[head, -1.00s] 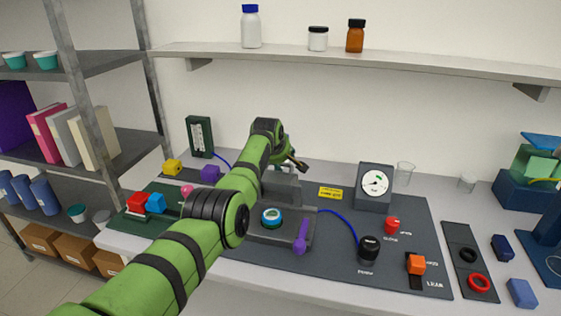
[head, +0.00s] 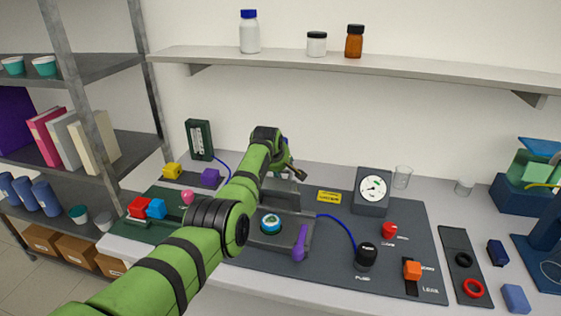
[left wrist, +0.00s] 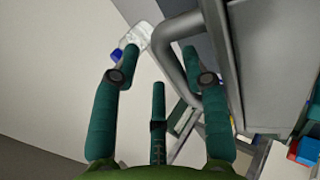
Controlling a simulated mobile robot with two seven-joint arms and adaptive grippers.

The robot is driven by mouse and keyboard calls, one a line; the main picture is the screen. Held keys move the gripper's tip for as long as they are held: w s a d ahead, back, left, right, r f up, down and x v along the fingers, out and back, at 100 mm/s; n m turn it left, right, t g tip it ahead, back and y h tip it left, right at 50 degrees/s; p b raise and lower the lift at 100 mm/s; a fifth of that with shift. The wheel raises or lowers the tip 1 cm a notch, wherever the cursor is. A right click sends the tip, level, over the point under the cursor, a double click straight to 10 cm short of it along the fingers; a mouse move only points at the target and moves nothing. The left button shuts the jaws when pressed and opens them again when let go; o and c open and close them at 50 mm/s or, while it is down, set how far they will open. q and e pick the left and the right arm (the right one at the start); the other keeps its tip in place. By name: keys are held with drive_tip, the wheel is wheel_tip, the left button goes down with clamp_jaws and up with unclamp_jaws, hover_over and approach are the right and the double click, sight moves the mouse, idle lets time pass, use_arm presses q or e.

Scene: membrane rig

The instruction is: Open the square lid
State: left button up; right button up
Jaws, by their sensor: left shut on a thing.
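The square lid (head: 283,188) is a grey plate standing raised at the back of the square grey cell (head: 262,238), partly hidden by my left arm. A round white-and-blue part (head: 270,222) shows in the cell, and a purple lever (head: 300,243) is at its right front. My left gripper (head: 296,172) is behind the lid's top. In the left wrist view a bent grey handle (left wrist: 172,62) on the lid (left wrist: 270,65) passes between the fingers, and my left gripper (left wrist: 160,55) is shut on it. My right gripper is out of view.
A gauge (head: 373,188), a black knob (head: 366,256), a red button (head: 389,230) and an orange switch (head: 412,270) are to the right. Coloured blocks (head: 157,208) lie at the left. A wall shelf (head: 330,62) with bottles runs above.

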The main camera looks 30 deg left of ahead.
use_arm(q)
drive_tip(key=r+p, duration=0.1)
drive_tip(key=r, duration=0.1)
drive_tip(key=s+r+p, duration=0.1)
drive_tip(key=r+p, duration=0.1)
drive_tip(key=r, duration=0.1)
drive_tip(key=r+p, duration=0.1)
drive_tip(key=r, duration=0.1)
drive_tip(key=shift+s+d+r+p, duration=0.15)
drive_tip(key=shift+p, duration=0.2)
idle(0.4)
idle(0.4)
drive_tip(key=v, duration=1.1)
drive_tip(key=shift+s+r, duration=0.2)
drive_tip(key=shift+s, duration=0.2)
